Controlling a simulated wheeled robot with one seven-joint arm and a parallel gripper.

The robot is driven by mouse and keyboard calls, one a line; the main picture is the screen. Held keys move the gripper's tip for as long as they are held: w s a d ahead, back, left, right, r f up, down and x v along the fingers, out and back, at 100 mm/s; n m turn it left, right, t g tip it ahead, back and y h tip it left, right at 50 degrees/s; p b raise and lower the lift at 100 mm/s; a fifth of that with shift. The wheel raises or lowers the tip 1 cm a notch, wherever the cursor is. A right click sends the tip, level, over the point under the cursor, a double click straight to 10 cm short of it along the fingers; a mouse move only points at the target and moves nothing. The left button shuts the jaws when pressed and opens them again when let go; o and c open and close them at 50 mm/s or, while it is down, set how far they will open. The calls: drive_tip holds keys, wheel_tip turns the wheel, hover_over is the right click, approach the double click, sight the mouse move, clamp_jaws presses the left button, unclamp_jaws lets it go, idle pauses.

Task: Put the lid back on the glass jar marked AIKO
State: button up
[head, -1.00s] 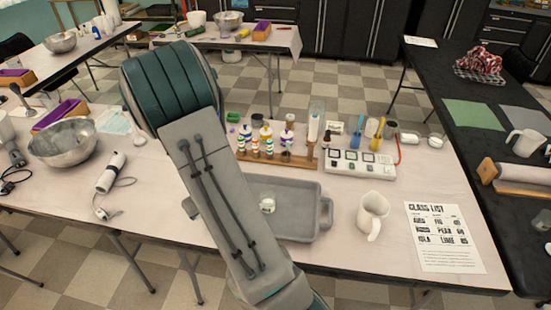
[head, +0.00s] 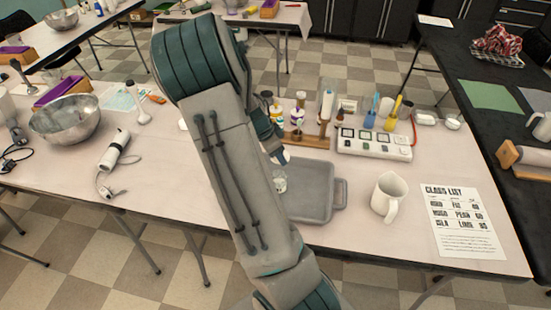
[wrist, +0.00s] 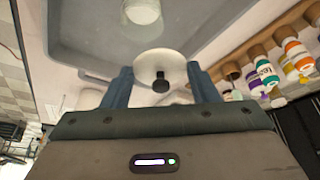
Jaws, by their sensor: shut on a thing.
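My gripper (wrist: 160,74) is shut on a round pale lid (wrist: 158,59) with a small black knob, seen between the two fingers in the wrist view. A small glass jar (head: 280,183) with whitish contents stands in the grey tray (head: 325,200) in the head view. In the wrist view a small round jar (wrist: 142,11) shows in the tray, beyond the lid and apart from it in the picture. No name on it can be read. In the head view my arm hides much of the tray's left side, and my gripper is partly hidden behind my arm near the jar.
A wooden rack (head: 305,140) of dropper bottles stands behind the tray, with a white switch box (head: 374,144) to its right. A white pitcher (head: 388,197) and a class list sheet (head: 458,220) are right of the tray. A steel bowl (head: 66,118) is at left.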

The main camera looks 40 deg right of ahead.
drive_tip(key=m, duration=0.1)
drive_tip(key=m+g, duration=0.1)
drive_tip(key=shift+s+m, duration=0.35)
drive_tip(key=shift+m, duration=0.05)
drive_tip(key=shift+s+a+r+m+g+y+b, duration=0.15)
drive_tip(key=shift+m+g+y+b, duration=0.3)
drive_tip(key=shift+m, duration=0.55)
drive_tip(key=m, duration=0.1)
drive_tip(key=a+m+y, duration=0.1)
drive_tip(key=shift+s+r+m+g+b, duration=0.1)
drive_tip(key=shift+r+m+g+b, duration=0.1)
drive_tip(key=shift+m+g+b, duration=0.2)
drive_tip(key=shift+d+f+b, duration=0.1)
drive_tip(key=shift+f+b, duration=2.2)
drive_tip(key=shift+f, duration=0.8)
drive_tip(key=shift+f+p, duration=0.15)
drive_tip(key=shift+p, duration=0.3)
drive_tip(key=o, duration=1.5)
